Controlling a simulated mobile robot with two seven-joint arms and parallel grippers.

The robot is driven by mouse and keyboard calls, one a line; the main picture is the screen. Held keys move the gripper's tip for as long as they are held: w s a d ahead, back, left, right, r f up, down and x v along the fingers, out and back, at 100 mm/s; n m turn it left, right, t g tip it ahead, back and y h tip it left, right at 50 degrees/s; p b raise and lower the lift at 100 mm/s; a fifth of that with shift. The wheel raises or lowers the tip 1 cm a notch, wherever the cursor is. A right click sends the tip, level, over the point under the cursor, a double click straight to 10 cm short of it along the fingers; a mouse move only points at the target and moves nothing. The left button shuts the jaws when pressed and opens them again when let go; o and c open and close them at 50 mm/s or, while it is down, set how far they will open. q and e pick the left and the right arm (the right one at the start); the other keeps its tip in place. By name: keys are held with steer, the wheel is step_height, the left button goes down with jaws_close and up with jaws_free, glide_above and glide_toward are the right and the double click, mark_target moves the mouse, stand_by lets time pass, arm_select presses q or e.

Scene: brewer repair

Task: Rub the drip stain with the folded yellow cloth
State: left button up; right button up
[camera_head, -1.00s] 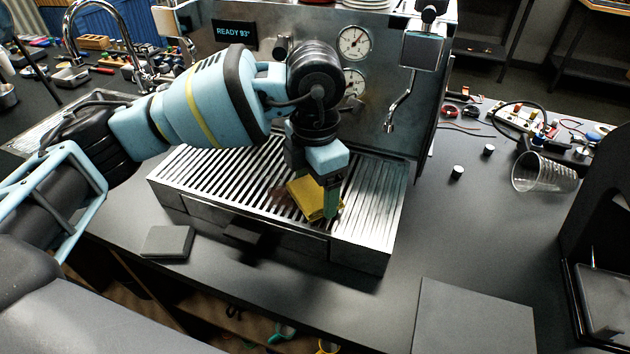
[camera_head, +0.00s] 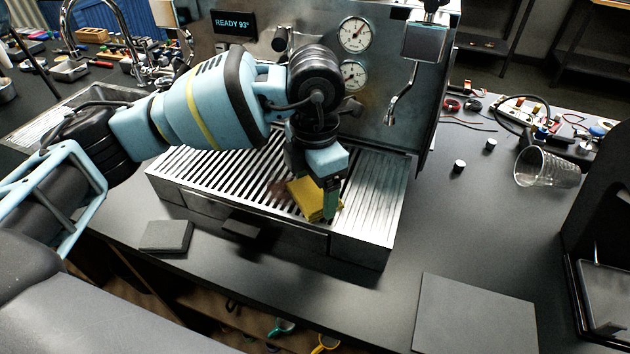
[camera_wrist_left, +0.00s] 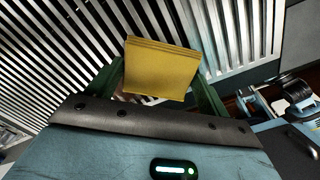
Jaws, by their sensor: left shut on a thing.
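The folded yellow cloth (camera_head: 308,199) is held in my left gripper (camera_head: 328,203), low over the slatted drip tray (camera_head: 225,172) of the coffee machine. In the left wrist view the cloth (camera_wrist_left: 160,70) sits between the two green fingers (camera_wrist_left: 158,92), with its folded layers showing at the far edge. I cannot tell whether the cloth touches the slats. A brownish drip stain (camera_head: 280,188) shows on the slats just left of the cloth, partly hidden by cloth and gripper. My right gripper is not in view.
The machine's front panel with two gauges (camera_head: 355,34) and a steam wand (camera_head: 391,108) stands behind the tray. A dark square pad (camera_head: 166,236) lies front left. A clear cup (camera_head: 546,167) lies tipped at right. The counter between is mostly clear.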

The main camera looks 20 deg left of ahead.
mark_target(295, 186)
arm_select(q)
steer(key=shift+a, duration=0.1)
steer(key=shift+a+r, duration=0.15)
steer(key=shift+a, duration=1.5)
steer(key=shift+a, duration=0.1)
